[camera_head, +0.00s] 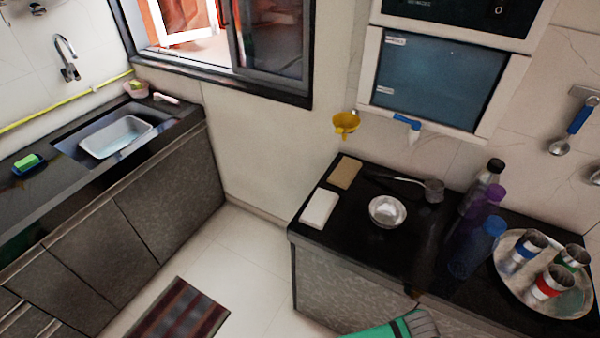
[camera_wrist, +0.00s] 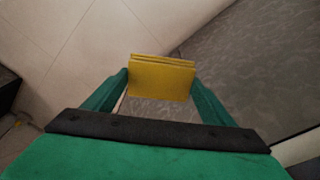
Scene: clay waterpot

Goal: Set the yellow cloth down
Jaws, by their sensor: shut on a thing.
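The yellow cloth (camera_wrist: 161,79) is a folded, layered piece in the wrist view. My gripper (camera_wrist: 160,88) is shut on it, with one green finger at each side. Beyond the cloth, a grey mottled surface fills the upper right of the wrist view. In the head view, part of my green and grey gripper (camera_head: 400,326) shows at the bottom edge, in front of the right counter's face. I cannot make out the held cloth clearly there.
The dark right counter (camera_head: 340,236) holds a tan pad (camera_head: 345,172), a white pad (camera_head: 319,208), a metal bowl (camera_head: 387,211), a ladle (camera_head: 433,190), bottles (camera_head: 480,225) and a tray (camera_head: 570,303) with cups. Bare counter lies before the bowl. A striped mat (camera_head: 178,312) lies on the floor.

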